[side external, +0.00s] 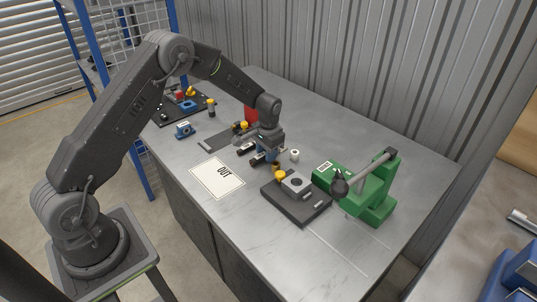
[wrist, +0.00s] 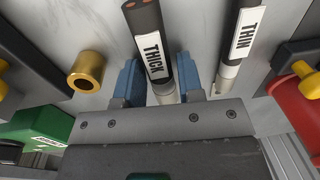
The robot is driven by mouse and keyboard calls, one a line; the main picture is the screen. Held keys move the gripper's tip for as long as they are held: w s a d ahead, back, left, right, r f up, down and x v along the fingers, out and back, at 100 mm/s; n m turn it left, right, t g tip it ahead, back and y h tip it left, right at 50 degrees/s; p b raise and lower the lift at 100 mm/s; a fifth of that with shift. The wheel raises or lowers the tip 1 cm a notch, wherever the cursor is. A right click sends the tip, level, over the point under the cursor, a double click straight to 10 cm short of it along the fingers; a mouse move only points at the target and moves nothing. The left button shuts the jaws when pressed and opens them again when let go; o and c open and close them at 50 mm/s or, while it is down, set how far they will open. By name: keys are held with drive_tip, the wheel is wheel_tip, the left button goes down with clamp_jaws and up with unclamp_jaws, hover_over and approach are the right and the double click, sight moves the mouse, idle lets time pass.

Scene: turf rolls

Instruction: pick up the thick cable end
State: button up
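The thick cable end (wrist: 154,50) is black with a white THICK label and copper cores showing at its tip. In the wrist view it lies between the two blue fingers of my gripper (wrist: 157,82), with a narrow gap visible on each side. My gripper is open around it and pointed down at the table. In the side external view my gripper (side external: 270,157) is low over the table, and the thick cable end (side external: 258,159) partly shows beside the fingers.
A cable labelled THIN (wrist: 240,35) lies close to the right of my gripper. A brass ring (wrist: 88,70) stands to the left. A green press (side external: 372,195), a dark block fixture (side external: 297,201) and an OUT card (side external: 217,177) are nearby. The table's far right is clear.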

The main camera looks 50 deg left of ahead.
drive_tip(key=c, duration=0.6)
drive_tip(key=shift+r, duration=0.1)
clamp_jaws()
drive_tip(key=shift+r, duration=0.1)
